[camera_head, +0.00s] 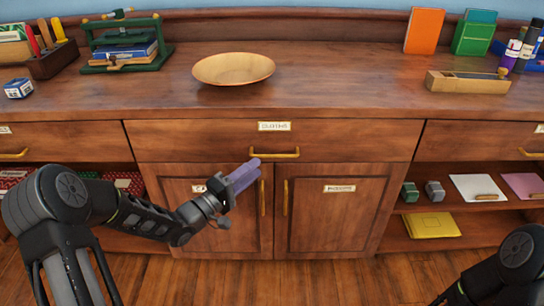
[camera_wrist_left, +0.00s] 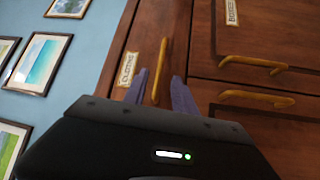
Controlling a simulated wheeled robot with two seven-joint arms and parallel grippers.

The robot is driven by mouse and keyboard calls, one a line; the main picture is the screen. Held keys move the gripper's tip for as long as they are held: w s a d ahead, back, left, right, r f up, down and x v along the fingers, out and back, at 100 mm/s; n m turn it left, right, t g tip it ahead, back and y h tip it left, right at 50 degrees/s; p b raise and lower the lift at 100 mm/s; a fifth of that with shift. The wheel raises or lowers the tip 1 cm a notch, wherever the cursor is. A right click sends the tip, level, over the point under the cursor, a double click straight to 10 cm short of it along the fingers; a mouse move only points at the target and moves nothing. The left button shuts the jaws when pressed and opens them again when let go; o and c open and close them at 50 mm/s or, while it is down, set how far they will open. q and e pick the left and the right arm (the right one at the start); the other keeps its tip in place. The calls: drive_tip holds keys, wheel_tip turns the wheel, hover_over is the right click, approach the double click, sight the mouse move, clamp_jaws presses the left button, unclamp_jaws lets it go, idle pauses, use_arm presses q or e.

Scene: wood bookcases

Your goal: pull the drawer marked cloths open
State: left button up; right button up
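The drawer marked cloths (camera_head: 200,140) is shut, wide, in the middle of the wood cabinet. Its label (camera_head: 274,126) is above its gold bar handle (camera_head: 274,153). My left gripper (camera_head: 254,165) has purple fingers and is near the handle's left end, slightly below it. In the left wrist view, the gripper (camera_wrist_left: 160,82) is open, with a finger on either side of the handle (camera_wrist_left: 158,72). The label (camera_wrist_left: 127,68) shows beside the left finger. I cannot tell whether the fingers touch the handle. My right arm shows at the lower right; its gripper is out of view.
Cabinet doors (camera_head: 330,210) with gold handles are below the drawer. A wooden bowl (camera_head: 234,68) stands on the top (camera_head: 330,95). Other drawers are at left and right. An open shelf at right holds a yellow packet (camera_head: 432,225). The floor in front is clear.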

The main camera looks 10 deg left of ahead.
sight(271, 156)
use_arm(q)
drive_tip(key=b+x, duration=0.1)
drive_tip(key=x, duration=0.6)
drive_tip(key=shift+w+d+r+b, duration=0.1)
drive_tip(key=shift+w+d+b, duration=0.1)
drive_tip(key=shift+w+b, duration=0.1)
clamp_jaws()
idle(1.2)
